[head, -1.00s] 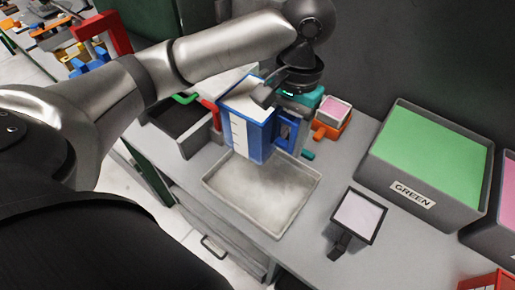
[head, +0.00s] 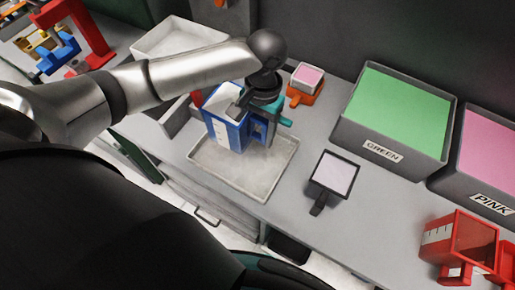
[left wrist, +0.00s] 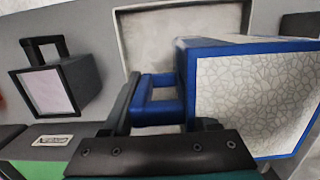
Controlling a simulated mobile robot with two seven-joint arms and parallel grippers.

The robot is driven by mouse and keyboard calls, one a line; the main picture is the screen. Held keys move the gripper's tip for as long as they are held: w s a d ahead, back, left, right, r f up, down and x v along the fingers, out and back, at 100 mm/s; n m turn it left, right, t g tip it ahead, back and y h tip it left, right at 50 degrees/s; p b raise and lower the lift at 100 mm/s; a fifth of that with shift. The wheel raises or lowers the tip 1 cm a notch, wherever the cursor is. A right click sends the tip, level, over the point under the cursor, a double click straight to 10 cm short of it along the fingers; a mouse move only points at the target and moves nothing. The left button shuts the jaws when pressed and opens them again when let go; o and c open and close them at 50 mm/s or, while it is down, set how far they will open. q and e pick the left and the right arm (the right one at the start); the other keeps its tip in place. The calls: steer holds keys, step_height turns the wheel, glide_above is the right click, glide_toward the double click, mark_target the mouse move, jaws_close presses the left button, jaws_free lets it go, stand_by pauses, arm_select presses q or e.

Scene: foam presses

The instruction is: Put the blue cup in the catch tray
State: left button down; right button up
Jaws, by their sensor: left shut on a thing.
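The blue cup (head: 228,132) is a square blue box with a white scale strip on its side and a pale, cracked-looking top. It is over the back part of the catch tray (head: 277,180), a shallow grey tray on the counter. I cannot tell whether its base touches the tray floor. My left gripper (head: 256,108) is shut on the cup's handle. In the left wrist view the fingers close on the blue handle (left wrist: 158,110), with the cup (left wrist: 215,42) to the right and the tray (left wrist: 148,40) behind. My right gripper is not in view.
A black-framed cup with a pale top (head: 334,174) stands right of the tray. Behind are a small orange cup with a pink top (head: 306,80), a green-filled bin (head: 395,150) and a pink-filled bin (head: 490,198). A red container (head: 460,245) is at the lower right.

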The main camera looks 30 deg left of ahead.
arm_select(q)
step_height(320, 180, down, 8)
steer(key=shift+r+b, duration=0.1)
steer(key=shift+b, duration=0.55)
steer(key=shift+f, duration=0.3)
steer(key=shift+f, duration=0.1)
steer(key=shift+c, duration=0.8)
jaws_free()
step_height(320, 180, up, 12)
steer(key=w+p, duration=0.1)
steer(key=p, duration=0.1)
steer(key=shift+w, duration=0.2)
steer(key=shift+d, duration=0.1)
